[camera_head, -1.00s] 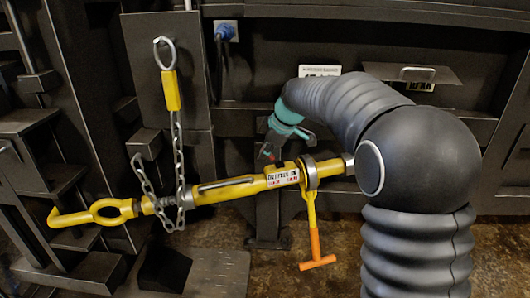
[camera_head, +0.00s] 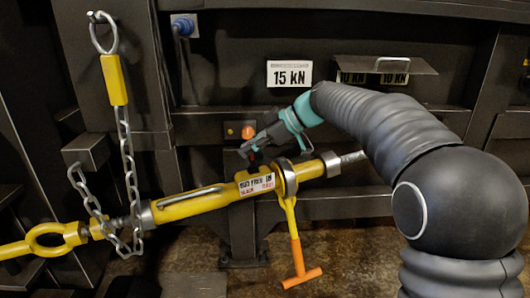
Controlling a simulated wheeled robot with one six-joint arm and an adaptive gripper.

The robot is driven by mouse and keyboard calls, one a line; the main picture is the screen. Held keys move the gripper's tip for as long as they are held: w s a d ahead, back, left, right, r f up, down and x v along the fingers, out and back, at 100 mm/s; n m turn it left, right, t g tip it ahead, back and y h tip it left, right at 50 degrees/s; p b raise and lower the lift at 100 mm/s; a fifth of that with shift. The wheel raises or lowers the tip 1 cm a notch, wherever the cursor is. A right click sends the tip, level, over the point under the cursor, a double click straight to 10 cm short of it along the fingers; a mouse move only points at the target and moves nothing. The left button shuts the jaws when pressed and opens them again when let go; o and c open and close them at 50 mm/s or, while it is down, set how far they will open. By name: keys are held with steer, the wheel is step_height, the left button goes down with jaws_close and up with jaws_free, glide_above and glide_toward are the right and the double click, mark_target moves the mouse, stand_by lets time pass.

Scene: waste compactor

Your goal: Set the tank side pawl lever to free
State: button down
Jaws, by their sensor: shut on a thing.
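A yellow ratchet tensioner (camera_head: 205,202) runs slantwise across the view, with a small label (camera_head: 257,184) reading something like "FREE" between other words. A steel collar (camera_head: 288,177) sits right of the label, and a yellow handle with an orange T-grip (camera_head: 299,262) hangs below it. My gripper (camera_head: 250,150), dark with a teal wrist, reaches in from the upper right, just above the label. It is shut at the small pawl lever on top of the tensioner body. The lever is mostly hidden by the fingers, so its setting cannot be told.
A chain (camera_head: 128,180) hangs from a yellow-sleeved hook at left and loops around the tensioner. A "15 kN" sign (camera_head: 289,74) and a hinged cover plate (camera_head: 385,65) are on the dark wall behind. An orange button (camera_head: 248,132) sits just behind my gripper.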

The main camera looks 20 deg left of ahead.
steer(key=shift+d, duration=0.1)
steer(key=shift+f, duration=0.1)
stand_by(0.3)
steer(key=c, duration=1.1)
jaws_free()
steer(key=shift+c, duration=0.2)
steer(key=shift+d+r, duration=0.35)
steer(key=shift+d, duration=0.1)
steer(key=v, duration=1.1)
steer(key=shift+f, duration=0.1)
